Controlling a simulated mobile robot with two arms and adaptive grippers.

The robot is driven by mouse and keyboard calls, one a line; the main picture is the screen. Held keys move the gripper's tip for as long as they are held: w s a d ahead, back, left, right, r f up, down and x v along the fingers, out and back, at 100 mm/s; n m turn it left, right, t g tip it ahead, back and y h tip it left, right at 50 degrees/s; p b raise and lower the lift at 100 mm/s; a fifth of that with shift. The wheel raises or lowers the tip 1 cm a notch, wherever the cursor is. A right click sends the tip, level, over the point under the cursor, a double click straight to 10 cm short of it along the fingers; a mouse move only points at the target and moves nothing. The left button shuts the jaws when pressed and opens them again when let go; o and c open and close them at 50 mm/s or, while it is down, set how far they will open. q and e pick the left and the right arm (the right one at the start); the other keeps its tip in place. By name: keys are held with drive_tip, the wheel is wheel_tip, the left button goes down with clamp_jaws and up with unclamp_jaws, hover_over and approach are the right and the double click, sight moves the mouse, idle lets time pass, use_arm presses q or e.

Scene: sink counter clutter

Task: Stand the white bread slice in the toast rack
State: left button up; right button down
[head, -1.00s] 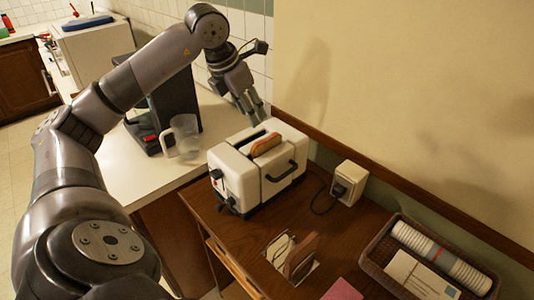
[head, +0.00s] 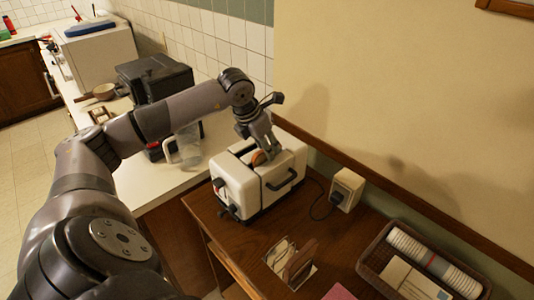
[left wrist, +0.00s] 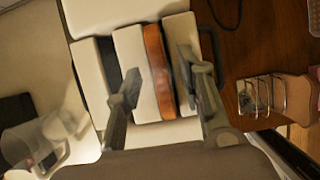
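A bread slice (head: 257,156) stands in one slot of the white toaster (head: 235,187). Its brown crust edge shows, and its lower part is hidden in the slot. My left gripper (head: 266,153) is over the toaster, pointing down. In the left wrist view the gripper (left wrist: 160,88) is open, with one finger on each side of the slice's crust (left wrist: 158,70). The wire toast rack (head: 279,251) is on the brown table in front of the toaster and holds a brown slice (head: 300,263). The rack also shows in the left wrist view (left wrist: 262,96). My right gripper is not in view.
A wall socket (head: 347,188) with a plugged cord is right of the toaster. A wicker basket (head: 372,262) holding a cup stack is at the lower right. A clear jug (head: 187,147) and a black machine (head: 157,80) stand on the white counter behind.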

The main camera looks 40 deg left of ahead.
use_arm(q)
drive_tip(key=shift+c, duration=0.2)
clamp_jaws()
drive_tip(key=shift+r, duration=0.1)
